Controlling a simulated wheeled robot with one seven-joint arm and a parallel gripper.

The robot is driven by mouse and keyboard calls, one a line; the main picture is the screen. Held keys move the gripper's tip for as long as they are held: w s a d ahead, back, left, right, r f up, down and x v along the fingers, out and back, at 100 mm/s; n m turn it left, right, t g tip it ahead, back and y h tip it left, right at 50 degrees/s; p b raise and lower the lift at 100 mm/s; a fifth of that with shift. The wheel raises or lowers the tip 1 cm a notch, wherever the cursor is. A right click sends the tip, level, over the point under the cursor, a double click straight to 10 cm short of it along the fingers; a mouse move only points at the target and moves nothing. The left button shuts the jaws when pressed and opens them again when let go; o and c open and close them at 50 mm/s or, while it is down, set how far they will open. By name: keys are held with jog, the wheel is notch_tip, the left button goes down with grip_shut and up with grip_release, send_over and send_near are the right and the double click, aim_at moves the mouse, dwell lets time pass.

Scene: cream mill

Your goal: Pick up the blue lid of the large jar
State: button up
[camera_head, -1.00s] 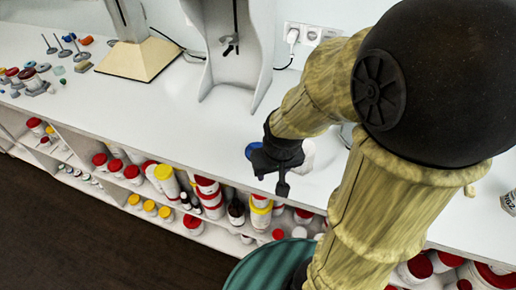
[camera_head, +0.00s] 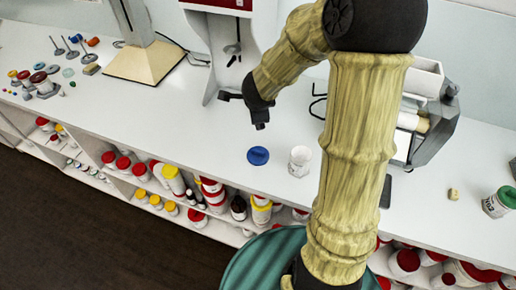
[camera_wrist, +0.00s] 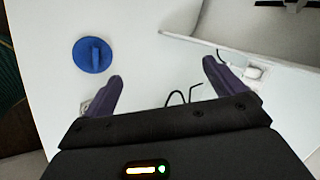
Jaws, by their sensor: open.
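The blue lid (camera_head: 258,156) lies flat on the white counter, with a raised bar grip across its top. An open white jar (camera_head: 300,160) stands just right of it. My gripper (camera_head: 245,108) is above the counter, behind the lid and apart from it. In the wrist view the fingers (camera_wrist: 163,72) are spread with nothing between them. The lid also shows in the wrist view (camera_wrist: 92,55), left of the left finger. The white jar is not clearly visible in the wrist view.
A white stand (camera_head: 232,65) rises at the back, near my gripper. A grey machine (camera_head: 430,125) stands to the right. Small tools and lids (camera_head: 45,82) lie at the far left. The counter's front edge drops to shelves of jars (camera_head: 172,178). The counter left of the lid is clear.

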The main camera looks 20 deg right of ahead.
jog(key=d+m, duration=0.1)
jog(key=m, duration=0.2)
jog(key=r+m+g+y+p, duration=0.1)
jog(key=r+m+g+p, duration=0.1)
jog(key=m+g+p, duration=0.6)
send_over(258, 157)
jog(key=b, duration=0.3)
jog(key=m+t, duration=0.1)
jog(key=m, duration=0.1)
jog(key=shift+f, duration=0.15)
notch_tip(258, 157, down, 11)
jog(key=shift+f+b, duration=0.2)
jog(key=shift+b, duration=0.1)
jog(key=shift+f, duration=0.45)
